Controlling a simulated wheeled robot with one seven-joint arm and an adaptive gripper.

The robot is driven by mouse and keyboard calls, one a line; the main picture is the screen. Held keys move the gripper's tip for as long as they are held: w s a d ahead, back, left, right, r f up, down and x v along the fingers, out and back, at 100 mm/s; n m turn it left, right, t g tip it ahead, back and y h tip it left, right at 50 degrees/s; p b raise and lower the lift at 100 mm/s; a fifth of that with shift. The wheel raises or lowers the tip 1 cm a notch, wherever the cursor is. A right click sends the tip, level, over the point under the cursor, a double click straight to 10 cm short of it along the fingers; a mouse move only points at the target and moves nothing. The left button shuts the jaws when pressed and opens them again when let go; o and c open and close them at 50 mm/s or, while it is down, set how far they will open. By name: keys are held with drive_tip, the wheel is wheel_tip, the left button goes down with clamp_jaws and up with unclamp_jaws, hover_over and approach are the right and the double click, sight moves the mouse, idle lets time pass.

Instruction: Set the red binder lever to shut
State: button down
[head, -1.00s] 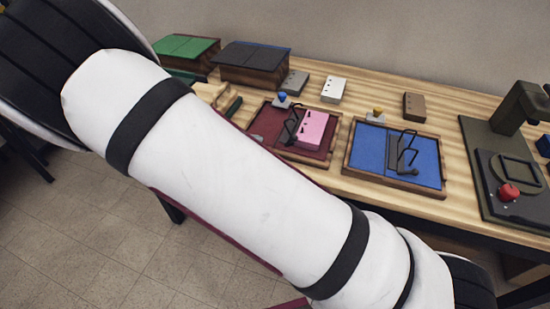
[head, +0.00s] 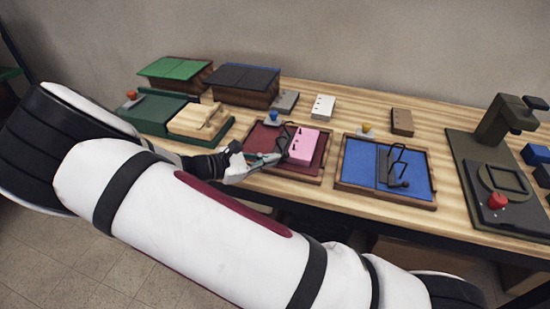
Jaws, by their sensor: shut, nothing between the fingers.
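The red binder (head: 312,174) lies open in a wooden-edged tray near the middle of the table in the head view. Its dark wire arch (head: 284,136) stands up beside a pink punched block (head: 304,147). My gripper (head: 277,157) is shut and empty at the front left part of the red binder, close to the foot of the arch. The binder's lever is not clearly visible there. I cannot tell its position or whether my fingertips touch it.
A blue binder (head: 359,162) with a raised dark arch lies to the right. A green punch with a wooden block (head: 200,120) stands left of the red binder. Lidded boxes (head: 242,85) stand behind. A dark press (head: 462,160) is at the right.

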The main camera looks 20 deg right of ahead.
drive_tip(key=shift+x, duration=1)
drive_tip(key=shift+s+d+m+y+p, duration=0.3)
drive_tip(key=shift+m+y+p, duration=0.4)
drive_tip(key=shift+p, duration=0.8)
drive_tip(key=shift+s+d+m+t+y+p, duration=0.35)
drive_tip(key=shift+y+p, duration=0.45)
drive_tip(key=shift+p, duration=0.3)
drive_tip(key=shift+f, duration=0.1)
drive_tip(key=shift+d+f+p, duration=0.1)
drive_tip(key=shift+f+p, duration=0.05)
drive_tip(key=shift+p, duration=0.25)
drive_tip(key=shift+d+f, duration=0.1)
drive_tip(key=shift+w, duration=0.15)
